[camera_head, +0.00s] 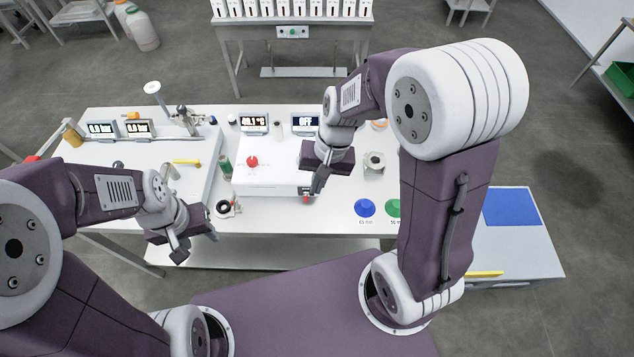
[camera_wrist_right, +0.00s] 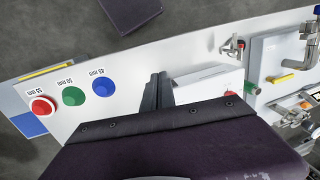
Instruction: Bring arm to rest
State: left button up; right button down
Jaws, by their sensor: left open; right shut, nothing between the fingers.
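My right gripper (camera_head: 317,187) hangs over the right part of the white box with a red knob (camera_head: 252,161). Its two dark fingers (camera_wrist_right: 158,92) are shut with nothing between them in the right wrist view. My left gripper (camera_head: 197,242) is open and empty at the front left edge of the white table (camera_head: 330,218). Both arms are bent and reach forward over the table side. My right arm hides part of the table's right side in the head view.
A blue disc (camera_head: 365,208) and a green disc (camera_head: 393,208) lie right of the box; a red disc (camera_wrist_right: 43,107) also shows in the wrist view. Displays (camera_head: 254,123) stand behind the box. A side table with a blue sheet (camera_head: 511,206) is at right.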

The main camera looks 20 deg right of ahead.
jog(key=s+d+f+n+t+h+b, duration=0.1)
jog(key=s+d+f+n+h+b, duration=0.1)
jog(key=s+d+f, duration=0.3)
jog(key=shift+s+d+n+b, duration=0.4)
jog(key=shift+d+n+b, duration=0.1)
jog(key=shift+d+b, duration=0.4)
dwell(0.4)
